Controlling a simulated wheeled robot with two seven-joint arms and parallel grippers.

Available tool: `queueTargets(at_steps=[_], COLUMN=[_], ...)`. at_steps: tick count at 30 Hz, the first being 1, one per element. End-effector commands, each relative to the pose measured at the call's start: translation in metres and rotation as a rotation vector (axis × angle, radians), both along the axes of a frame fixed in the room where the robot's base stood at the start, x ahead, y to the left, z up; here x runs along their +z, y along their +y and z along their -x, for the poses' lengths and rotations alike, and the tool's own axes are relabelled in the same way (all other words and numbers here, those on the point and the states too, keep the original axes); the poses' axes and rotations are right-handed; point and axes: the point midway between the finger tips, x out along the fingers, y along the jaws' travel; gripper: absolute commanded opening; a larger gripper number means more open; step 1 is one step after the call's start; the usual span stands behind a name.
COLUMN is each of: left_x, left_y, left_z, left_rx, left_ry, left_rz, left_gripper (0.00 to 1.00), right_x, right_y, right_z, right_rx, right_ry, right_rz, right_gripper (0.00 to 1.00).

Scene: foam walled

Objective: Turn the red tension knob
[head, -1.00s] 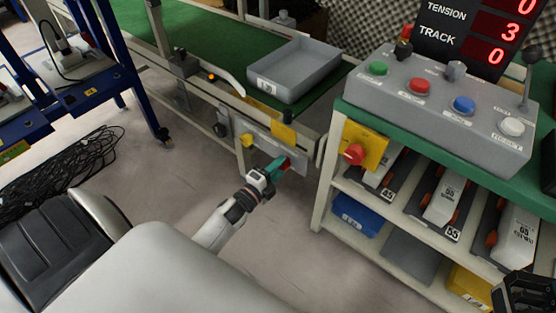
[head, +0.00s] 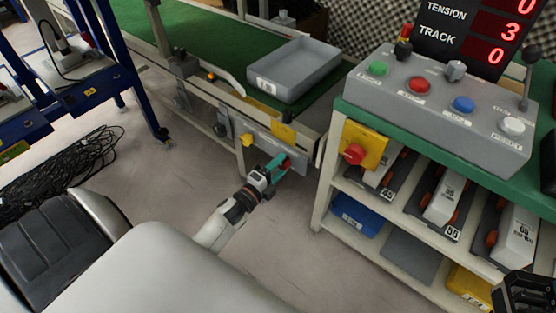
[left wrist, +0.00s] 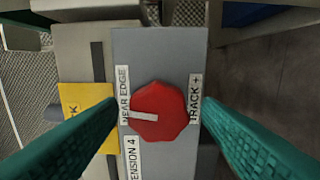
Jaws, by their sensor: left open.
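The red tension knob (left wrist: 158,112) is a faceted dial with a white pointer line toward the left, on a grey panel (left wrist: 150,55) labelled NEAR EDGE, TENSION 4 and TRACK +. My left gripper (left wrist: 160,125) is open, its teal fingers on either side of the knob; I cannot tell whether they touch it. In the head view my left gripper (head: 278,165) reaches the panel on the conveyor's near side and mostly hides the knob. A black piece at the lower right looks like my right gripper (head: 525,292); its jaws are unclear.
The display (head: 475,30) reads TENSION 3, TRACK 0. A grey button box (head: 440,100) stands on the green-topped bench. A red stop button (head: 353,154) sits on a yellow plate right of my left gripper. A grey tray (head: 295,70) rests on the conveyor. Cables lie on the floor at left.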

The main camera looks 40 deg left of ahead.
Motion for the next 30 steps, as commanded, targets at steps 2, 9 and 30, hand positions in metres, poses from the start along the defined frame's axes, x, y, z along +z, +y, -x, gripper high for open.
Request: queueTargets(at_steps=[2,9,30], left_x=[0.0,0.002,-0.003], left_y=[0.0,0.001,0.009], left_z=[0.0,0.02,0.12], left_rx=[0.0,0.0,0.0], left_ry=[-0.001,0.002,0.0], left_rz=[0.0,0.0,0.0], left_gripper=[0.59,0.59,0.59], right_x=[0.0,0.008,0.0], right_y=[0.0,-0.001,-0.003], right_z=[0.0,0.002,0.01], right_rx=[0.0,0.0,0.004], right_ry=[-0.001,-0.01,0.084], right_rz=[0.001,-0.003,-0.008], right_gripper=[0.36,0.36,0.36])
